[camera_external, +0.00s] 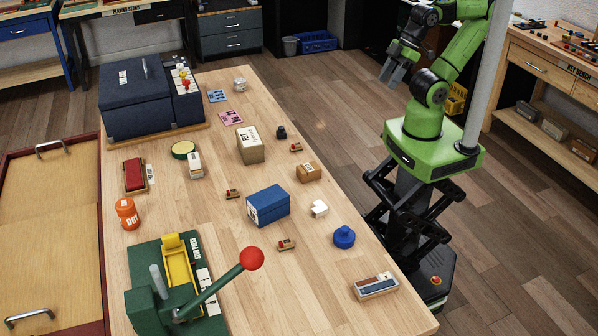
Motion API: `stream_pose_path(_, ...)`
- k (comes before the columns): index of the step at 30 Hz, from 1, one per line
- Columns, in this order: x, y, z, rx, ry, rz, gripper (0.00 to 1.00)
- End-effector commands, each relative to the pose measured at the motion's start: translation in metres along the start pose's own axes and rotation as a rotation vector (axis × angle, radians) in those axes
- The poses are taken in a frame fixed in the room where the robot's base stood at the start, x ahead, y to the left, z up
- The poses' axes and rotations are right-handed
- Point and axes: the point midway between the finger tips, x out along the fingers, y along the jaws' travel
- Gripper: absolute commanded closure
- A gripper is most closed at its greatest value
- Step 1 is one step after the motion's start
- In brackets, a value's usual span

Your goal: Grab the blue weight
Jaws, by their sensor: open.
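A round blue weight (344,238) with a smaller knob on top stands upright near the right edge of the wooden workbench (300,262). My gripper (391,80) is raised at the upper right, in front of my green arm and beyond the bench's right edge. It is open, with its fingers pointing down, and nothing shows between them. It is well apart from the blue weight. The weight is in full view.
A grey-and-wood block (375,286) lies nearer the front. A green press with a red-knobbed lever (215,287) stands at front left. Bare bench lies around the weight.

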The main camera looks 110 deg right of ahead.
Motion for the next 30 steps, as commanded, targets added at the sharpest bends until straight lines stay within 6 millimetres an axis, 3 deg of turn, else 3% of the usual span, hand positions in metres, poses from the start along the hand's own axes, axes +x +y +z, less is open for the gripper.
stream_pose_path(6, 0.000, 0.000, 0.000, 0.000, 0.000, 0.000, 0.54)
stream_pose_path(16, 0.000, 0.000, 0.000, 0.000, 0.000, 0.000, 0.06)
stream_pose_path(24, 0.002, -0.001, -0.001, 0.003, 0.000, -0.002, 0.06)
stream_pose_path(26, 0.013, -0.006, -0.006, 0.020, -0.002, -0.014, 0.06)
stream_pose_path(29, 0.052, -0.029, -0.023, 0.097, -0.005, -0.079, 0.06)
stream_pose_path(30, 0.074, -0.043, -0.031, 0.151, -0.009, -0.124, 0.06)
